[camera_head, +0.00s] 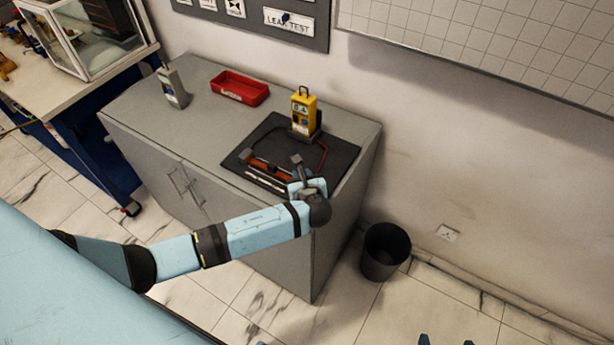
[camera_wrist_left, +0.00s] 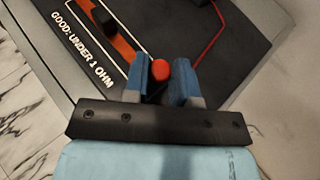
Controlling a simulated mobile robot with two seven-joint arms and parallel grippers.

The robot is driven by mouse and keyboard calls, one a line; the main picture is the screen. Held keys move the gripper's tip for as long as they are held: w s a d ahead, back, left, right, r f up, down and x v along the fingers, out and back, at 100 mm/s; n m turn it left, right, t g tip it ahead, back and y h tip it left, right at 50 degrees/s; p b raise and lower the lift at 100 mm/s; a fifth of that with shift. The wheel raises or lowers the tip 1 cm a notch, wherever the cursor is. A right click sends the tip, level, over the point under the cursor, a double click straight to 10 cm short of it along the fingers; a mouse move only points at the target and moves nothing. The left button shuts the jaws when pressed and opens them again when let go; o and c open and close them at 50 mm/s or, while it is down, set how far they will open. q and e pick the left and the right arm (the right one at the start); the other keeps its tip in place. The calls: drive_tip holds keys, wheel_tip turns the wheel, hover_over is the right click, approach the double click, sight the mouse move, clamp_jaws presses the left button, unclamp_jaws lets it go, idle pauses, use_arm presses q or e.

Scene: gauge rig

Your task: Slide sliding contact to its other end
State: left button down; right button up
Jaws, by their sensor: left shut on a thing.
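The gauge rig lies on a dark mat (camera_head: 335,153) on a grey cabinet. An orange-red bar (camera_head: 262,167) runs along the mat's front; it also shows in the left wrist view (camera_wrist_left: 122,42), with a black block (camera_wrist_left: 102,15) on it. My left gripper (camera_wrist_left: 161,75) is shut on a red round-topped knob (camera_wrist_left: 160,67) near the bar's right end. I cannot tell whether this knob is the sliding contact; its lower part is hidden. In the head view the hand covers it. Two blue fingertips of my right gripper (camera_head: 446,342) show apart at the bottom edge.
A yellow meter (camera_head: 304,113) stands at the mat's back, with a red lead (camera_head: 324,158) beside it. A red tray (camera_head: 239,88) and a grey device (camera_head: 173,87) stand farther left. A black bin (camera_head: 385,252) stands on the floor right of the cabinet.

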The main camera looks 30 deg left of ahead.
use_arm(q)
drive_tip(key=c, duration=1)
unclamp_jaws()
drive_tip(key=shift+a, duration=0.85)
drive_tip(key=shift+d, duration=0.25)
drive_tip(key=shift+s, duration=0.1)
drive_tip(key=shift+s+d+r, duration=0.1)
drive_tip(key=shift+s+d, duration=0.1)
drive_tip(key=shift+d, duration=0.1)
drive_tip(key=v, duration=1.3)
